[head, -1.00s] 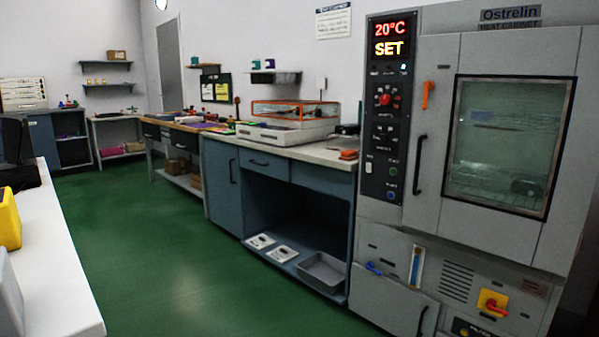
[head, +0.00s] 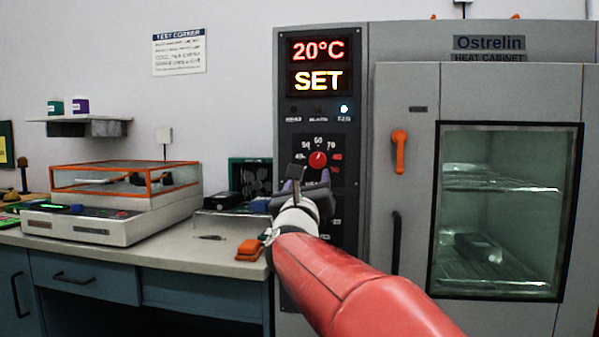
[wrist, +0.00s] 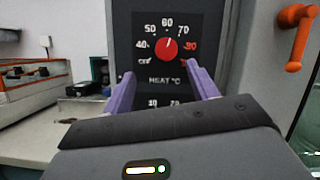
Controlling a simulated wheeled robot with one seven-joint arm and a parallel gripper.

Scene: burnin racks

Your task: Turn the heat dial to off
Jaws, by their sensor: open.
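The heat dial (wrist: 167,49) is a round red knob on the cabinet's black control panel (wrist: 208,30). Its scale runs from OFF at lower left over the top to the red numbers at right. Its white mark points up, near 60 in the wrist view. The dial also shows in the head view (head: 318,160). My gripper (wrist: 160,76) is open and empty in front of the panel. Its two purple fingers are spread just below the dial and look apart from it. In the head view my gripper (head: 311,178) partly hides the panel below the dial.
The heat cabinet's display (head: 318,65) reads 20°C and SET. An orange handle (head: 400,150) and a dark door handle (head: 396,240) stand right of the panel. A bench (head: 150,255) with an orange-framed instrument (head: 125,178) and an orange block (head: 249,250) lies at left.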

